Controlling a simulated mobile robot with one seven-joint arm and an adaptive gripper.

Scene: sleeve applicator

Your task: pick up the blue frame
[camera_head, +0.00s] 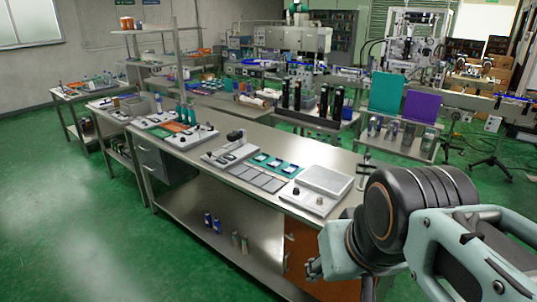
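Several small blue-teal square pieces with pale centres lie in a row on a green mat (277,159) on the long metal bench. The nearest square (289,170), the middle one (275,163) and the far one (261,157) look alike. They are too small to tell which is the blue frame. My arm reaches in from the lower right. What seems to be my gripper (314,268) shows as small dark parts at the arm's left end, in front of the bench and apart from the squares. Its fingers are too small and partly hidden to read.
A white scale-like device (325,181) stands on the bench right of the squares. Flat grey plates (258,179) lie along the front edge. A grey device (230,152) stands to the left. Small bottles (212,222) stand on the lower shelf. The green floor at left is clear.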

